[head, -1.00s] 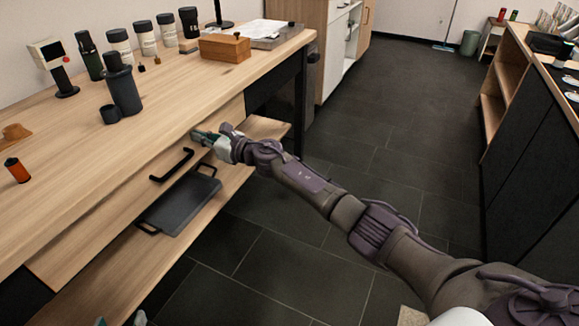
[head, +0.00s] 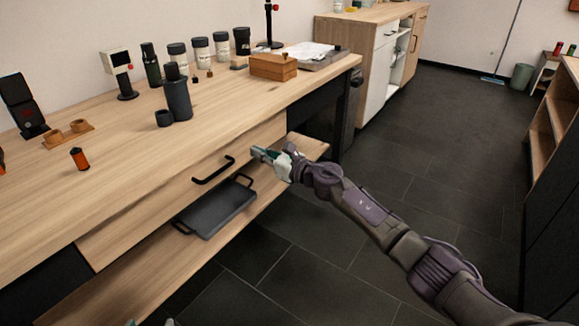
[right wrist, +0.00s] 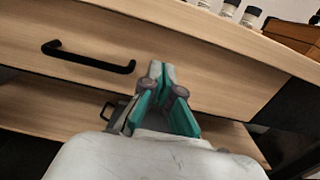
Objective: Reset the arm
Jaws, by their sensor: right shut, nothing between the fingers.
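My right arm reaches in from the lower right in the head view. Its gripper (head: 262,154) is shut and empty, in front of the wooden drawer front, to the right of the black drawer handle (head: 213,170). In the right wrist view the green fingertips (right wrist: 157,68) are together, with the drawer handle (right wrist: 88,57) to their left. Only a small piece of my left gripper (head: 150,323) shows at the bottom edge of the head view, too little to tell its state.
A black tray (head: 216,209) lies on the lower shelf (head: 130,285) below the drawer. The wooden counter (head: 130,160) holds a dark grinder (head: 178,95), several jars and a wooden box (head: 273,67). The dark tiled floor (head: 440,150) to the right is clear.

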